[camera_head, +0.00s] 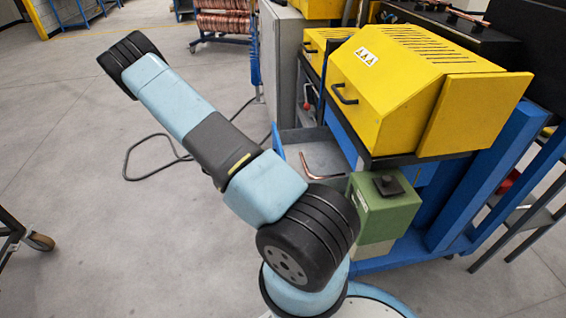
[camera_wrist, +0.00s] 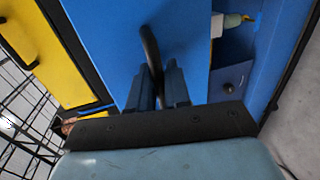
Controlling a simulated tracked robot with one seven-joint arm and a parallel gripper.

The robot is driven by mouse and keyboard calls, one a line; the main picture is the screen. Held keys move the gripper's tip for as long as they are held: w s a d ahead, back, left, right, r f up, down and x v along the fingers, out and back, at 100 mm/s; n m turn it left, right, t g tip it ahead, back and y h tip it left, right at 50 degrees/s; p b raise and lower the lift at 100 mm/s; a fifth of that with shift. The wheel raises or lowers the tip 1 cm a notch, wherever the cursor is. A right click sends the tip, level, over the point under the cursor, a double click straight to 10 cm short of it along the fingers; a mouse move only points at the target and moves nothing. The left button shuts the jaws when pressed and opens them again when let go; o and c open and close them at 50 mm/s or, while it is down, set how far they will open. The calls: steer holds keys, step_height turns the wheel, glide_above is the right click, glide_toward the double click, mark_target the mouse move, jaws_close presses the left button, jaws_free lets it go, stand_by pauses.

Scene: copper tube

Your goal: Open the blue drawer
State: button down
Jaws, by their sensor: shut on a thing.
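In the wrist view, the blue drawer's flat front (camera_wrist: 105,35) fills the upper middle. Its dark curved handle (camera_wrist: 150,48) stands out from the front. My gripper (camera_wrist: 160,80) is shut on this handle, with a dark finger on each side of it. The fingers partly hide the handle's near end. I cannot tell from this view how far the drawer is out.
A yellow housing (camera_head: 400,90) with a dark handle stands above a blue frame (camera_head: 480,190). A green box (camera_head: 385,215) is in front. The floor at left (camera_head: 80,180) is mostly clear, with a dark cable.

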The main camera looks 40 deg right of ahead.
steer(key=shift+w+a+f, duration=0.15)
steer(key=shift+a, duration=0.55)
steer(key=c, duration=1.4)
jaws_free()
steer(key=shift+o, duration=0.4)
steer(key=shift+d, duration=0.1)
steer(key=shift+w, duration=0.1)
steer(key=v, duration=1.4)
